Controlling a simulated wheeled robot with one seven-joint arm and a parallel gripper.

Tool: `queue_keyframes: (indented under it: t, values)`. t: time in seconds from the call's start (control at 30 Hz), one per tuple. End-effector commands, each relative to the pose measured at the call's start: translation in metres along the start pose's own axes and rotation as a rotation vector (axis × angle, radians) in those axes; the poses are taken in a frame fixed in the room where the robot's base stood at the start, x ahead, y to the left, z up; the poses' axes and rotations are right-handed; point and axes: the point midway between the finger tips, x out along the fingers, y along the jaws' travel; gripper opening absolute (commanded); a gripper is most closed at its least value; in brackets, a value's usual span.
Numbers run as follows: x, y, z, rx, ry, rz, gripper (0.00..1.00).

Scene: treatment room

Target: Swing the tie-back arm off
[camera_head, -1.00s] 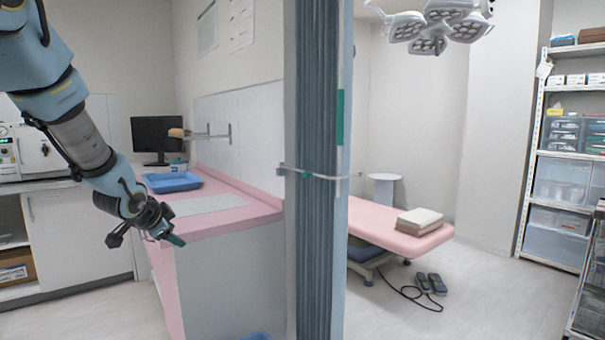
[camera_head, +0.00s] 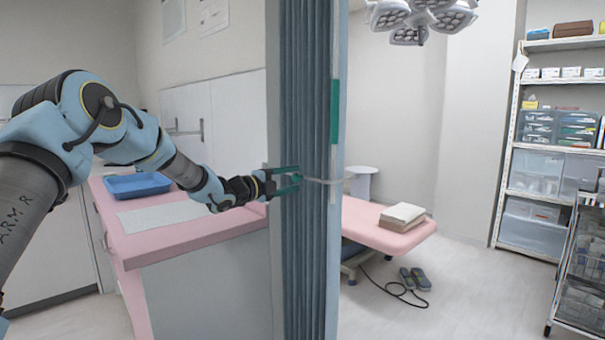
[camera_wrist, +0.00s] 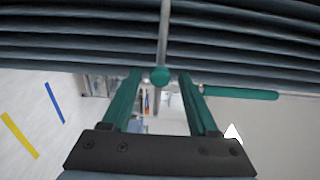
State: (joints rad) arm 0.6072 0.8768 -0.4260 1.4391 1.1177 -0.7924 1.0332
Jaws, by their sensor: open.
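The tie-back arm (camera_head: 325,181) is a thin pale bar lying across the front of the blue-grey pleated curtain (camera_head: 305,90). In the wrist view the bar (camera_wrist: 164,35) runs over the curtain folds and carries a round green knob (camera_wrist: 160,76). My gripper (camera_head: 297,180) is at the curtain, its green fingers pointing right along the bar. In the wrist view my gripper (camera_wrist: 161,84) is open, with the knob between the fingertips and a gap on each side.
A green strip (camera_head: 334,112) is on the curtain's right edge. The pink counter (camera_head: 185,236) with a blue tray (camera_head: 137,186) stands below my arm.

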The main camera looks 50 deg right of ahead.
Motion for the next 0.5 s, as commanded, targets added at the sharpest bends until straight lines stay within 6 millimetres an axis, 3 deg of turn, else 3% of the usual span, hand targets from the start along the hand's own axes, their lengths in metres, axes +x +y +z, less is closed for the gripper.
queue_keyframes:
  t: [0.2,0.5]
  values:
    - [0.035,-0.002,0.001,-0.002,-0.001,0.000,0.60]
    - [0.050,0.000,0.001,-0.001,-0.002,0.001,0.60]
